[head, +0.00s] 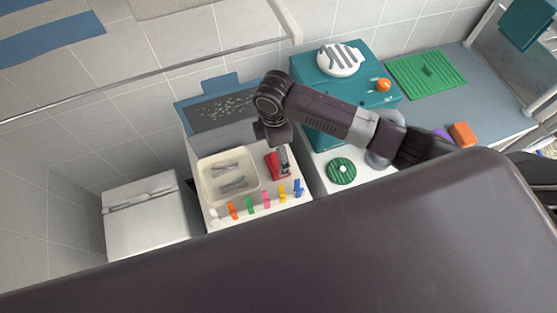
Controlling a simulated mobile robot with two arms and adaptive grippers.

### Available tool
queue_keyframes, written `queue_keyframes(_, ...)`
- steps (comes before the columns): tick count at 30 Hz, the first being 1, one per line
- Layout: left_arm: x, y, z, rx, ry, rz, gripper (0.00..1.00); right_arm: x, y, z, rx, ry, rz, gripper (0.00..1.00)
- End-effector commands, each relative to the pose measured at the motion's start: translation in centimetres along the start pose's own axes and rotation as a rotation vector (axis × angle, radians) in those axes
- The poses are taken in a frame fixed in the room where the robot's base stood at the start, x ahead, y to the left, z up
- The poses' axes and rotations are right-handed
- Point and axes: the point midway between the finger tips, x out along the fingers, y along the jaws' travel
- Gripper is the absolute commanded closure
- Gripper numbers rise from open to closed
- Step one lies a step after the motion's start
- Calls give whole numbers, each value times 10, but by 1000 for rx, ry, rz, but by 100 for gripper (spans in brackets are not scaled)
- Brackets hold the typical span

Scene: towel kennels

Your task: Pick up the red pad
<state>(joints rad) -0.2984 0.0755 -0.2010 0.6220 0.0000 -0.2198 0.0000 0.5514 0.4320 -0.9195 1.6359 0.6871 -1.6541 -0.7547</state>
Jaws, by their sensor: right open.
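The red pad (273,166) lies on the white counter, right of the cream tray (208,192). My right gripper (284,168) is open and points down over the pad, overlapping its right side and hiding part of it. I cannot tell whether the fingers touch the pad. My left gripper is not in view.
The cream tray holds metal tools. Several coloured clips (249,205) line the counter's front edge. A teal box (342,93) stands behind my right arm. A green disc (341,171) lies to the right, and a white bin (146,220) stands at left.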

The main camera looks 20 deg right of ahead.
Motion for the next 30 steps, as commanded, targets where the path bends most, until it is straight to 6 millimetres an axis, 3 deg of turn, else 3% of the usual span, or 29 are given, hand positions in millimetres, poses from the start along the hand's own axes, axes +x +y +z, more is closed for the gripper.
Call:
queue_keyframes(18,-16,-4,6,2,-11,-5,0,67,5,9,-1,-1,-3,15)
queue_keyframes(27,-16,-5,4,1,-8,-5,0,72,5,9,-3,-1,-1,15)
queue_keyframes(30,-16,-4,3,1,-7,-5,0,72,5,9,-2,-1,-1,23)
